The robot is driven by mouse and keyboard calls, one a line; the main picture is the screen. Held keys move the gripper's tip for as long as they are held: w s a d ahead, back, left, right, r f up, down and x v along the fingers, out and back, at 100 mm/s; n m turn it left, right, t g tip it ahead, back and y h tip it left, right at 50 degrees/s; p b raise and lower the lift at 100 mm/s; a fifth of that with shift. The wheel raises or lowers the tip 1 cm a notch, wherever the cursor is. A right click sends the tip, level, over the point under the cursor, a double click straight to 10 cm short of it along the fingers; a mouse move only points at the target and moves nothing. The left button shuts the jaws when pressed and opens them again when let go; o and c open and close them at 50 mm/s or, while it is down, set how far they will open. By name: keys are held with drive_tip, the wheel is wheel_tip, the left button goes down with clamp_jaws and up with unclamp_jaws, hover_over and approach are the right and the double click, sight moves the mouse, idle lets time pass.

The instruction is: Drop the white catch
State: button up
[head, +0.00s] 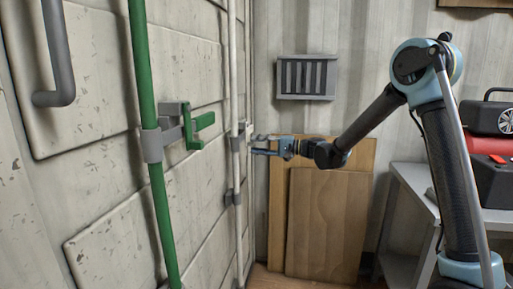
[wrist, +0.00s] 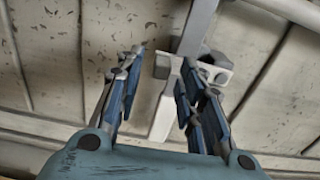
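The white locking bar (head: 234,100) runs upright along the container door. Its white catch (head: 238,140) is small in the head view and partly hidden by my gripper. In the wrist view the pale catch (wrist: 163,114) shows between and beyond my fingers, with a block of it behind the right finger. My gripper (head: 256,145) is at the catch, reaching in from the right. In the wrist view my gripper (wrist: 160,66) has its two blue fingers apart, one on each side of the pale piece. I cannot tell whether either finger touches it.
A green bar (head: 148,100) with a green catch (head: 203,122) stands nearer on the left. A grey door handle (head: 62,60) is at upper left. A vent (head: 306,77) and wooden boards (head: 325,222) are behind.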

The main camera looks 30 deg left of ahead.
drive_tip(key=v, duration=1.1)
drive_tip(key=s+d+f+t+h, duration=0.1)
drive_tip(key=s+d+t+h, duration=0.1)
drive_tip(key=d, duration=0.7)
drive_tip(key=s+d+f+t+h, duration=0.2)
drive_tip(key=d+h, duration=0.1)
drive_tip(key=d, duration=0.7)
drive_tip(key=s+d+f+t+h, duration=0.1)
drive_tip(key=s+d+h, duration=0.1)
drive_tip(key=d, duration=0.7)
drive_tip(key=s+d+f+m+h, duration=0.1)
drive_tip(key=s+d+f+h, duration=0.2)
drive_tip(key=d, duration=0.7)
drive_tip(key=s+d+f+m+t+h, duration=0.1)
drive_tip(key=s+d+f+h, duration=0.3)
drive_tip(key=s+d+f, duration=0.2)
drive_tip(key=s+d+f+m+t+h, duration=0.1)
drive_tip(key=s+d+f+h, duration=0.2)
drive_tip(key=d, duration=1.2)
drive_tip(key=s+f, duration=0.2)
drive_tip(key=s, duration=0.2)
drive_tip(key=shift+s+f, duration=0.15)
drive_tip(key=shift+s, duration=0.15)
